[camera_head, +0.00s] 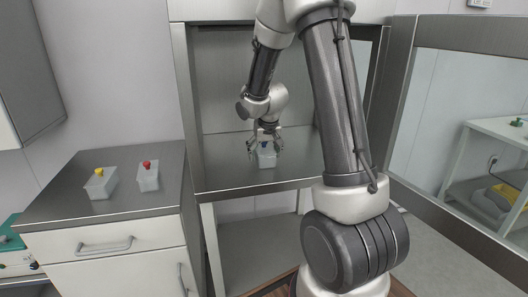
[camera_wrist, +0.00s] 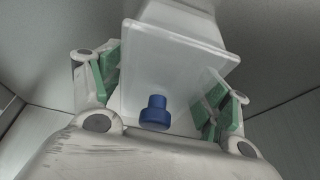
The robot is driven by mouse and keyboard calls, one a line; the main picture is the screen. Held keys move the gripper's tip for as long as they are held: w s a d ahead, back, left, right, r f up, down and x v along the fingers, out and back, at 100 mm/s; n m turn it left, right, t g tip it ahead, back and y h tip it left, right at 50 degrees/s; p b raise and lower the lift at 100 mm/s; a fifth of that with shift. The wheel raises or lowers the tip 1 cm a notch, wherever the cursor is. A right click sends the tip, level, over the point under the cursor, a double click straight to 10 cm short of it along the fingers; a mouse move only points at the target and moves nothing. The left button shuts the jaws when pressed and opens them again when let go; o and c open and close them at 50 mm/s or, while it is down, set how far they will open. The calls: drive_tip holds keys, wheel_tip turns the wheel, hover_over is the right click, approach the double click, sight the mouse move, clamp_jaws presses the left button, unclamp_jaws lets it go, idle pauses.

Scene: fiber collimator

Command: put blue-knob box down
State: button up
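The blue-knob box (camera_head: 267,160) is a small whitish translucent box with a blue knob, on or just above the steel surface (camera_head: 235,178) of the bay; I cannot tell if its base touches. In the wrist view the blue-knob box (camera_wrist: 180,65) fills the space between my fingers, with its blue knob toward the camera. My gripper (camera_head: 265,146) points down around it. In the wrist view my gripper (camera_wrist: 162,88) has green pads lying close along two opposite sides of the box, and it looks shut on it. The box's underside is hidden.
A yellow-knob box (camera_head: 100,184) and a red-knob box (camera_head: 148,177) stand on the cabinet top (camera_head: 60,207) at left. The bay has side walls and a back panel. Steel surface is free around the blue-knob box.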

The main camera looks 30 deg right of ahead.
drive_tip(key=shift+r, duration=0.1)
drive_tip(key=v, duration=1.1)
drive_tip(key=shift+r, duration=0.3)
drive_tip(key=s+a+r+n, duration=0.1)
drive_tip(key=s+a+r, duration=0.1)
drive_tip(key=s, duration=1.1)
drive_tip(key=s+a+r+n+y, duration=0.1)
drive_tip(key=s+r, duration=0.4)
drive_tip(key=s, duration=0.9)
drive_tip(key=a+n, duration=0.1)
drive_tip(key=a, duration=0.1)
drive_tip(key=shift+a, duration=0.3)
